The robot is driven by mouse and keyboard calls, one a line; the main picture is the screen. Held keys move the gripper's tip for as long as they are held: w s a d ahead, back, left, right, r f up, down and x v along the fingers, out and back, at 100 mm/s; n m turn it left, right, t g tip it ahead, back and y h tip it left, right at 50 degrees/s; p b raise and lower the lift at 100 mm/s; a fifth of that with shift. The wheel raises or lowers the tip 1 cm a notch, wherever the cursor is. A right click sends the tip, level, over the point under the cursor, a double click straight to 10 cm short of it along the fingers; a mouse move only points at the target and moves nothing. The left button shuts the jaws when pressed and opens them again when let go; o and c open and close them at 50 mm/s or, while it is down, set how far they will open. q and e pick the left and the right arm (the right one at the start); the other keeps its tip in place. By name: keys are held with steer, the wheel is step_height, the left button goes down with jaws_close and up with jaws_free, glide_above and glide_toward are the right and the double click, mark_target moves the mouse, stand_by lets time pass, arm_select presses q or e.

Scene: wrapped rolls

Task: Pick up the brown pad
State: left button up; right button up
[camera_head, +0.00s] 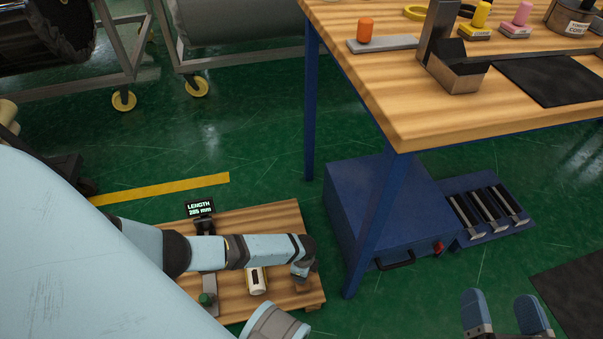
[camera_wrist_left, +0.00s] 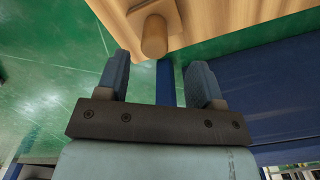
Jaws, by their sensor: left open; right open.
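The brown pad (camera_wrist_left: 154,36) shows in the left wrist view as a brown round handle on a flat square base, on the low wooden platform (camera_wrist_left: 225,18). In the head view a small part of the brown pad (camera_head: 303,287) shows at the platform's right end, mostly hidden by my left arm. My left gripper (camera_wrist_left: 160,66) is open and empty; the handle appears just beyond its fingertips, roughly between them and a little left of centre. My right gripper (camera_head: 504,312) is open and empty over the floor at the bottom right.
On the platform are a length display (camera_head: 200,209), a green-knobbed piece (camera_head: 207,299) and a white roll (camera_head: 257,281). A blue cabinet (camera_head: 370,215) stands right of it, under a wooden table (camera_head: 400,110) holding other knobbed pads. Green floor lies between.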

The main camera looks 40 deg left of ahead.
arm_select(q)
steer(key=f+b, duration=0.1)
steer(key=f, duration=0.1)
steer(key=f+b, duration=0.2)
steer(key=shift+s+f, duration=0.1)
steer(key=shift+s, duration=0.3)
steer(key=shift+f, duration=0.45)
steer(key=shift+f+b, duration=0.15)
steer(key=shift+b, duration=0.15)
arm_select(e)
steer(key=f, duration=0.1)
steer(key=f+n, duration=0.1)
steer(key=shift+w+d+f+g, duration=0.2)
steer(key=shift+w+f+g, duration=0.1)
steer(key=shift+w+f, duration=0.1)
arm_select(q)
steer(key=c, duration=1.1)
arm_select(e)
steer(key=shift+r, duration=0.1)
arm_select(q)
steer(key=shift+o, duration=0.2)
steer(key=shift+r, duration=0.25)
arm_select(e)
steer(key=shift+r, duration=0.1)
